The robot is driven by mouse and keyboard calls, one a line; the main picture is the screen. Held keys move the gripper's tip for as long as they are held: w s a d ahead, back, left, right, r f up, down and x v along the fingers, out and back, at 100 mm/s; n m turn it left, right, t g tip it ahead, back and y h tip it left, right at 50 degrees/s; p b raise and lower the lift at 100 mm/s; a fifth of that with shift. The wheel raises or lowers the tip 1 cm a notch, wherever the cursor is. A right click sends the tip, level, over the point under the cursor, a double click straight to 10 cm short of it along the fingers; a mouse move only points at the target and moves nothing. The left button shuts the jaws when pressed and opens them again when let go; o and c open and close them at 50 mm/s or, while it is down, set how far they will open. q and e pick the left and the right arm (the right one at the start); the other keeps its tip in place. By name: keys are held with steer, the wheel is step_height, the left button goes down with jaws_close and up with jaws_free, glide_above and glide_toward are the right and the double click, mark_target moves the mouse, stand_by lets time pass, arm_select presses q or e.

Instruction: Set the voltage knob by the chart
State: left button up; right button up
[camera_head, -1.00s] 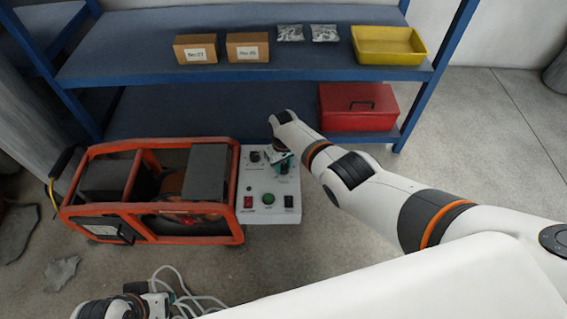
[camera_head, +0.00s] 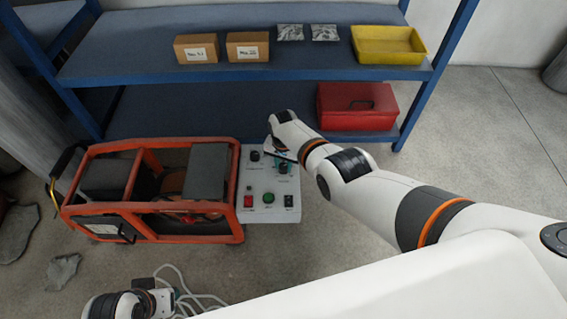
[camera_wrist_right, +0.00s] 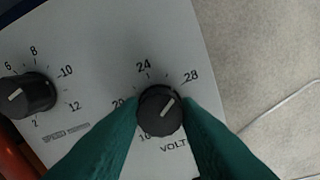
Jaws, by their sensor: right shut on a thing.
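The control panel (camera_head: 260,209) is a pale plate at the right end of the orange-framed machine. In the right wrist view, the black voltage knob (camera_wrist_right: 160,112) sits between the teal fingers of my right gripper (camera_wrist_right: 160,122), which is shut on it. Its white mark points up and right, between 24 and 28, nearer 28. In the head view my right gripper (camera_head: 283,166) is over the panel, its wrist partly covering it. My left gripper (camera_head: 160,299) is at the bottom left edge; its jaws are unclear. A white label (camera_head: 103,229) on the machine is unreadable.
The speed knob (camera_wrist_right: 28,97) is left of the voltage knob. A red switch (camera_head: 248,201) and a green button (camera_head: 268,198) are lower on the panel. The blue shelf (camera_head: 120,62) behind holds boxes, bags and a yellow tray (camera_head: 390,45). Cables lie on the floor.

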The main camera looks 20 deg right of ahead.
steer(key=shift+m, duration=1.2)
steer(key=o, duration=1)
steer(key=shift+c, duration=0.2)
